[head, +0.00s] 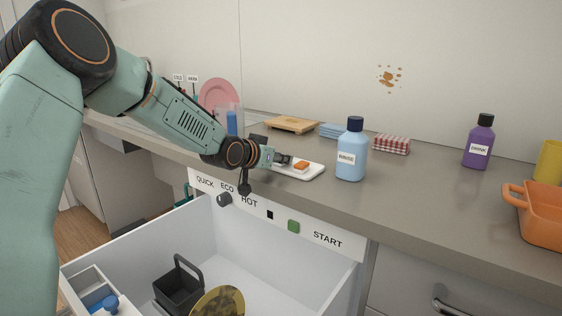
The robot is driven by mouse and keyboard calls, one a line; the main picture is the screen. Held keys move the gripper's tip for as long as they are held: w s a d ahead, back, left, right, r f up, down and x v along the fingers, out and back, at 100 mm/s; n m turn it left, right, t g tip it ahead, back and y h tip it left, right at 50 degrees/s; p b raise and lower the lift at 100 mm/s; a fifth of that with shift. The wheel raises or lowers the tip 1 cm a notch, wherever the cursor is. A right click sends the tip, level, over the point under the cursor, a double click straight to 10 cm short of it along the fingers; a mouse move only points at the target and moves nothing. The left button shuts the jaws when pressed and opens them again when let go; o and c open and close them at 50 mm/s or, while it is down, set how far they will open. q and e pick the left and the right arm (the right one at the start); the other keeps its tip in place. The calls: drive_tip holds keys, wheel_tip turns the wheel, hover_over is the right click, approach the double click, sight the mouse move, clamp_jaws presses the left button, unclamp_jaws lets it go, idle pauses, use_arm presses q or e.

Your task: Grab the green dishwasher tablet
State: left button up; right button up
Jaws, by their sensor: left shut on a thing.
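My left gripper (284,160) reaches in from the left, low over the left end of a small white tray (316,172) on the counter. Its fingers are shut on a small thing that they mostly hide. No green tablet shows openly on the tray, so the held thing appears to be the green dishwasher tablet, though its colour cannot be seen. An orange tablet (301,166) lies on the tray just right of the fingertips. My right gripper is not in view.
A blue bottle (351,155) stands close right of the tray. Behind are a wooden board (291,124) and folded cloths (391,144). A purple bottle (479,145) and orange dish (540,215) stand at right. The open dishwasher (327,266) lies below the counter edge.

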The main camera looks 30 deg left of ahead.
use_arm(q)
drive_tip(key=shift+w, duration=0.1)
drive_tip(key=shift+c, duration=0.5)
wheel_tip(320, 180, up, 9)
drive_tip(key=p, duration=0.3)
drive_tip(key=shift+r, duration=0.45)
